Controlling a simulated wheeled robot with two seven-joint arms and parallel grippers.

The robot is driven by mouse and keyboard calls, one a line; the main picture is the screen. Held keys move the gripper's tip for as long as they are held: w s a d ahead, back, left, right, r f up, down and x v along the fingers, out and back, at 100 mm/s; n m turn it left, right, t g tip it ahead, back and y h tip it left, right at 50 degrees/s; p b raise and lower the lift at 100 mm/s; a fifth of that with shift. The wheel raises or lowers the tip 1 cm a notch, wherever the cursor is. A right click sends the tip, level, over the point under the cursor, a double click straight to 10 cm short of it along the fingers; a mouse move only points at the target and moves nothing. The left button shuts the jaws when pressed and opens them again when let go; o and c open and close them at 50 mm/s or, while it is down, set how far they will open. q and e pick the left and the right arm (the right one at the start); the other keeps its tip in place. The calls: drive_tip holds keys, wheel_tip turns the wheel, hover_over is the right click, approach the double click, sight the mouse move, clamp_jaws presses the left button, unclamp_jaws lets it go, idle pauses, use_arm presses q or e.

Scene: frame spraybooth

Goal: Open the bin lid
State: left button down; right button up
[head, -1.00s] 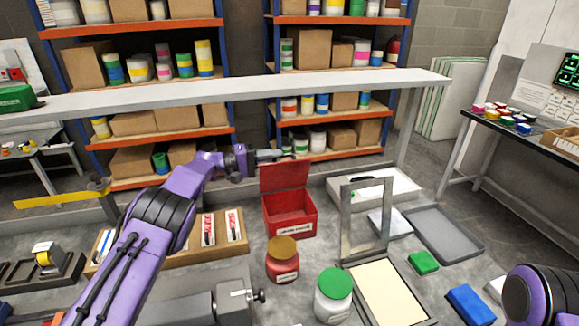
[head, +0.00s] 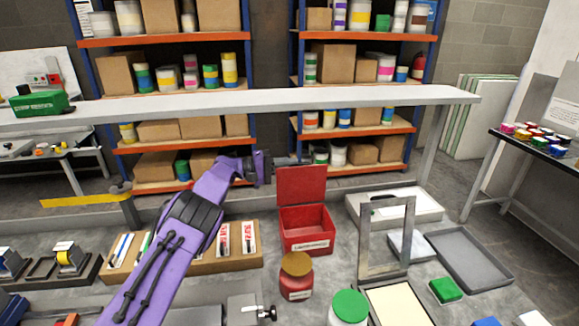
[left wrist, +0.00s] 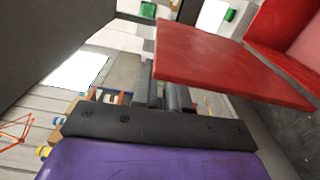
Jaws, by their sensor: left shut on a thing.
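The red bin (head: 306,243) stands on the bench with a white label on its front. Its red lid (head: 301,186) is raised, standing roughly upright at the back of the bin, so the bin's mouth is uncovered. My left gripper (head: 296,161) reaches in from the left and is shut at the lid's top left edge. In the left wrist view the lid (left wrist: 222,62) is a large red panel beside my left gripper's fingers (left wrist: 164,88); the exact contact is hard to see. My right gripper is out of view.
A jar with a brown lid (head: 296,277) and one with a green lid (head: 349,307) stand before the bin. A metal frame (head: 361,242) stands to its right, near a grey tray (head: 470,258). A white overhead beam (head: 250,101) crosses behind.

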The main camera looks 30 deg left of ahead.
use_arm(q)
drive_tip(key=shift+d+r, duration=0.1)
drive_tip(key=shift+r, duration=0.05)
drive_tip(key=c, duration=1.3)
unclamp_jaws()
drive_tip(key=shift+o, duration=0.7)
drive_tip(key=shift+w+d, duration=0.15)
drive_tip(key=shift+d, duration=0.05)
drive_tip(key=b+v, duration=0.3)
drive_tip(key=v, duration=0.7)
drive_tip(key=shift+a, duration=0.2)
